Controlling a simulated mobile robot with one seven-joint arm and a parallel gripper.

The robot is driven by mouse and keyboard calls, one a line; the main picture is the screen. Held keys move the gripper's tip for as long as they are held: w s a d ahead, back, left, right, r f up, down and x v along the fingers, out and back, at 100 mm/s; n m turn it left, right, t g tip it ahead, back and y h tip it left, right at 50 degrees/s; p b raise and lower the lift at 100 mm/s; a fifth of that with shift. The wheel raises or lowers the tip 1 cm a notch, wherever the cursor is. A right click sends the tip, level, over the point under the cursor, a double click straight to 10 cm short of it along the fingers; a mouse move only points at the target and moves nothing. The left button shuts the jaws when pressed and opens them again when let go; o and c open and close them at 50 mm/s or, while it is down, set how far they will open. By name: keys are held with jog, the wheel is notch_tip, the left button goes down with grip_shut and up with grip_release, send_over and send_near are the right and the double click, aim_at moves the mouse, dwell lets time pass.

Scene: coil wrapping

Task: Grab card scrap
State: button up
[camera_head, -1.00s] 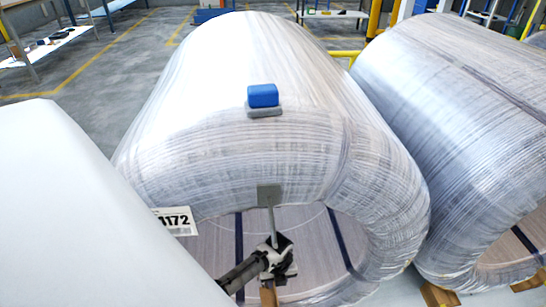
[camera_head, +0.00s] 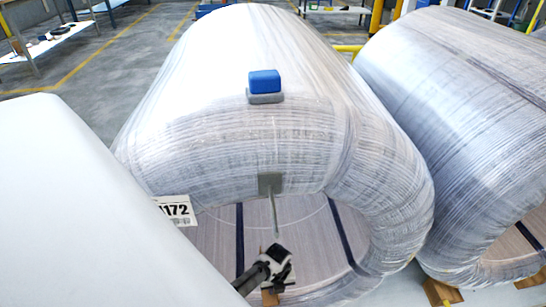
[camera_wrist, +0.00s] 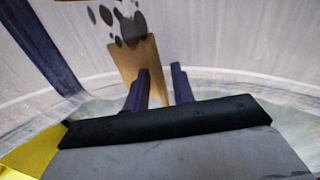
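In the wrist view the card scrap (camera_wrist: 125,58) is a brown strip with dark grey blotches. It stands out ahead of my gripper against the pale wrapped wall inside the coil. My gripper (camera_wrist: 161,80) has its two dark fingers apart. The card's lower part shows in the gap between them, and I see no contact. In the head view my gripper (camera_head: 278,262) is low in the coil's opening; its fingertips are hidden. A small brown piece (camera_head: 269,298) shows just below it; I cannot tell whether it is the card or a wooden block.
The wrapped coil (camera_head: 215,130) surrounds my gripper on top and right. A blue block on a grey base (camera_head: 265,84) sits on it. A grey plate with a thin rod (camera_head: 270,184) hangs at the opening's upper edge. A second coil (camera_head: 450,110) stands to the right.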

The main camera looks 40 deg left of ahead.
grip_shut()
jog(key=shift+r, duration=0.1)
